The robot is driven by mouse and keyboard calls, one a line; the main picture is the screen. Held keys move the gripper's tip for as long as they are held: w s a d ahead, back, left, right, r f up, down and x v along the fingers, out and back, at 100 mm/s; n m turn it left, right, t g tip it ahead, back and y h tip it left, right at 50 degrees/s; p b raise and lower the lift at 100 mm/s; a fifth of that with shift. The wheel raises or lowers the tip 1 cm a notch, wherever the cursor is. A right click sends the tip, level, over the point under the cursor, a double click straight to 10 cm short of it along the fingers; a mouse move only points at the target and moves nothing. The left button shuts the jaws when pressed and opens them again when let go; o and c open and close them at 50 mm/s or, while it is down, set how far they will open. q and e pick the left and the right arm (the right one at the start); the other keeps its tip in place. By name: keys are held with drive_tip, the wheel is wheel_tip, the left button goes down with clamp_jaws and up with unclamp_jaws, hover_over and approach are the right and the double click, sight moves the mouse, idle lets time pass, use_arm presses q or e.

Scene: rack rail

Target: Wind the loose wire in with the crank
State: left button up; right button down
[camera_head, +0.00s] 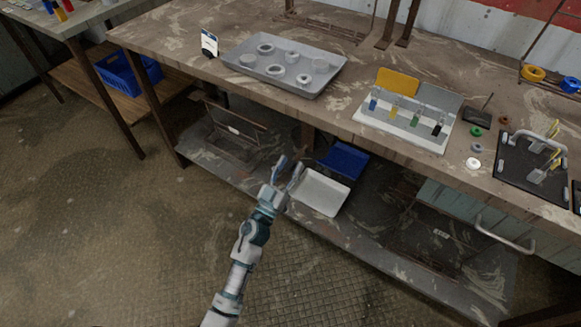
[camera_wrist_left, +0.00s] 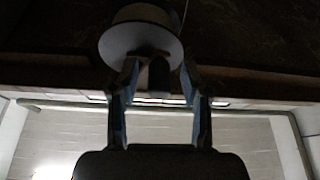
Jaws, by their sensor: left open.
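In the left wrist view a pale round reel (camera_wrist_left: 138,38) with a wide flange shows at the top. A short dark cylindrical handle (camera_wrist_left: 158,77), which looks like the crank's grip, stands in front of its lower right edge. A thin line that may be the loose wire (camera_wrist_left: 186,12) runs beside the reel. My left gripper (camera_wrist_left: 158,92) is open, with one finger on each side of the handle and gaps at both sides. In the head view my left gripper (camera_head: 288,165) is open in front of the bench's lower shelf. I cannot make out the reel there. My right gripper is out of view.
The workbench (camera_head: 190,25) carries a grey tray (camera_head: 240,50) of round parts, a white rack of coloured vials (camera_head: 400,132) and a black board (camera_head: 515,175). White (camera_head: 318,193) and blue (camera_head: 345,158) bins lie on the lower shelf. The floor at left is clear.

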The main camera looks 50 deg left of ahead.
use_arm(q)
clamp_jaws()
